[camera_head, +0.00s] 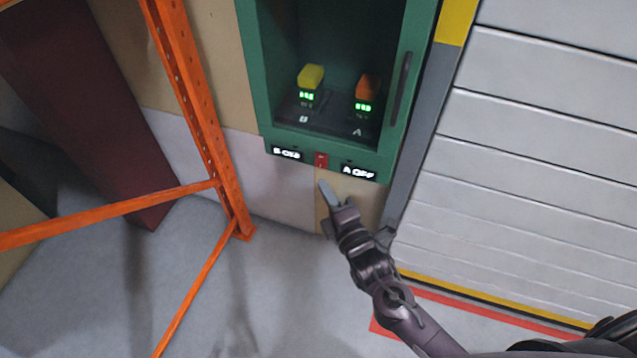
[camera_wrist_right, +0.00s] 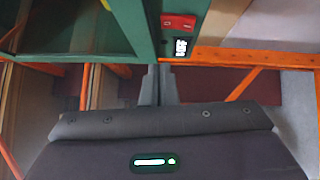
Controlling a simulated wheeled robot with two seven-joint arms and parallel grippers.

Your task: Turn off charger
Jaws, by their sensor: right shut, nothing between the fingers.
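The charger is a green cabinet (camera_head: 262,75) on the wall, with a yellow battery (camera_head: 311,76) at slot B and an orange battery (camera_head: 367,87) at slot A. Both show lit green displays. On its lower front edge a small red switch (camera_head: 321,160) sits between the B label (camera_head: 286,153) and the A label (camera_head: 358,171), which seems to read A OFF. The red switch also shows in the right wrist view (camera_wrist_right: 179,21). My right gripper (camera_head: 328,190) is shut and empty, just below the switch and apart from it in the picture. My left gripper is out of view.
An orange rack frame (camera_head: 190,85) stands left of the cabinet, with a low crossbar (camera_head: 110,213). A dark handle (camera_head: 401,88) is on the cabinet's right side. A white slatted shutter (camera_head: 540,120) is at the right. Grey floor (camera_head: 280,290) lies open below.

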